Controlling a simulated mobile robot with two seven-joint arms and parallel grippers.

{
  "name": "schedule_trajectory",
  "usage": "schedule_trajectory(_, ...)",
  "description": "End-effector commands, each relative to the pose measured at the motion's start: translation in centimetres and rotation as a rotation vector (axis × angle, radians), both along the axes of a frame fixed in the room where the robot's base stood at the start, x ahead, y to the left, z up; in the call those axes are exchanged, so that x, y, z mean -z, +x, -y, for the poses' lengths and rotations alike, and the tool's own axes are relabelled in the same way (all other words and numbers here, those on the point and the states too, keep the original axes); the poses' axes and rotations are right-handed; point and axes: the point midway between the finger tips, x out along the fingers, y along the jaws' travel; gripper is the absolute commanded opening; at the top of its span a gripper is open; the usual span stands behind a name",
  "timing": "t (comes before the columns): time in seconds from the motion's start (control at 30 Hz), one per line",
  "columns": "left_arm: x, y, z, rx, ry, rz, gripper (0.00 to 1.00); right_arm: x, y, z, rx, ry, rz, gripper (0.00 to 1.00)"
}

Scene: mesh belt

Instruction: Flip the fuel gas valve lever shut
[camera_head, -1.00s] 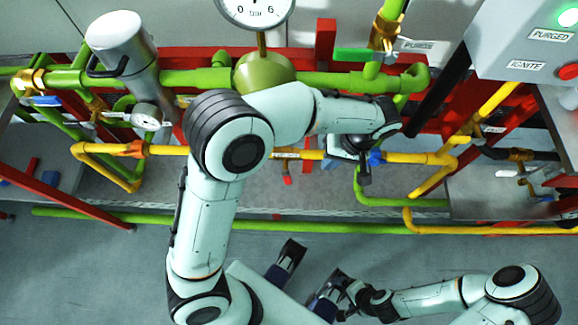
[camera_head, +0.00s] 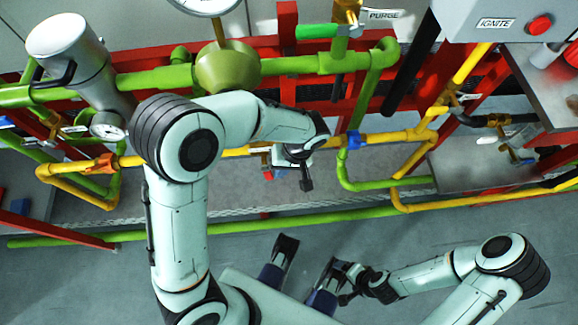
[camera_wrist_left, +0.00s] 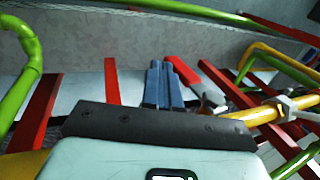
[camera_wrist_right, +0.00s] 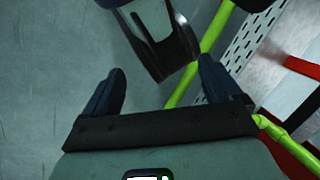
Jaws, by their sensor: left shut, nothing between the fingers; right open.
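A red valve lever (camera_head: 268,173) hangs below the yellow pipe (camera_head: 228,152) in the head view; no readable label shows that it is the fuel gas one. In the left wrist view the lever (camera_wrist_left: 188,74) slants up and left from a metal valve body (camera_wrist_left: 211,98) on the yellow pipe. My left gripper (camera_wrist_left: 162,66) is shut and empty, its blue fingertips just left of the lever; I cannot tell whether they touch. In the head view my left wrist hides the fingers. My right gripper (camera_wrist_right: 157,80) is open and empty, low and away from the pipes.
Green pipes (camera_head: 290,65) and red frame bars (camera_head: 288,25) stand behind the yellow pipe. A grey control box (camera_head: 480,20) with a red button is at upper right. A blue valve handle (camera_head: 354,140) sits right of my left wrist. Open floor lies in front.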

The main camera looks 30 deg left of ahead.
Motion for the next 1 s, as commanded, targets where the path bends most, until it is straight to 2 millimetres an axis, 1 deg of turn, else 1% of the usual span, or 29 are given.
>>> schedule_trajectory(0.37,0.0,-0.1,-0.2,0.001,0.014,-0.01,0.0,-0.2,-0.1,0.0,-0.001,0.001,-0.004,0.92)
schedule_trajectory(0.6,0.4,-0.7,-1.1,0.002,0.117,-0.074,0.0,-1.2,-1.4,-0.6,-0.016,0.018,-0.038,0.92)
schedule_trajectory(1.0,0.4,-1.0,-1.6,-0.002,0.127,-0.084,0.0,-1.3,-1.4,-0.6,-0.015,0.018,-0.038,0.92)
